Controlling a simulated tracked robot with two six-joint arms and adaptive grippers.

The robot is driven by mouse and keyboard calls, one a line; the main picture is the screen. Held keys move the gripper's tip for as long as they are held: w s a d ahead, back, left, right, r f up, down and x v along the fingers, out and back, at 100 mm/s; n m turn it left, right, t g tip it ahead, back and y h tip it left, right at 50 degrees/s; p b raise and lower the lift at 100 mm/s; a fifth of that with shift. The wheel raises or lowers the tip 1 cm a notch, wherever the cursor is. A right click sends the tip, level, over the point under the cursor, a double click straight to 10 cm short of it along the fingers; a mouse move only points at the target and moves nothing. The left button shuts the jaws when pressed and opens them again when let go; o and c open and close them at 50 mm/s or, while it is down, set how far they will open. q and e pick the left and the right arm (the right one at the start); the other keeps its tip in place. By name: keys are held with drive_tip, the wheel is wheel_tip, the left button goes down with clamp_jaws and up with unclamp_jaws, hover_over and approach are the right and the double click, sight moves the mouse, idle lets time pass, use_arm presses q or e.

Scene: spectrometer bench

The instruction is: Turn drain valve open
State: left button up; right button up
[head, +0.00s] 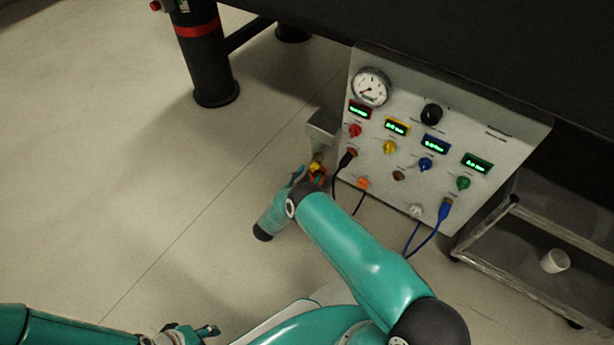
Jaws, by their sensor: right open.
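A small yellow and orange fitting (316,167), which looks like the drain valve, sits low under a grey box at the left side of the panel. My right gripper (313,178) is right at this fitting and partly covers it. Its jaws are open, small and partly hidden by my own wrist; I cannot tell whether they touch the handle. My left gripper (207,331) is low at the bottom edge, far from the valve, and its jaw opening is unclear.
The grey panel (462,130) carries a round gauge (371,87), coloured knobs and lit displays. Dark and blue cables hang from it. A rack with a white cup (555,261) stands at right. A black table leg (207,60) stands at upper left. Floor at left is clear.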

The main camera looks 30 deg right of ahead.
drive_tip(key=shift+x, duration=1.35)
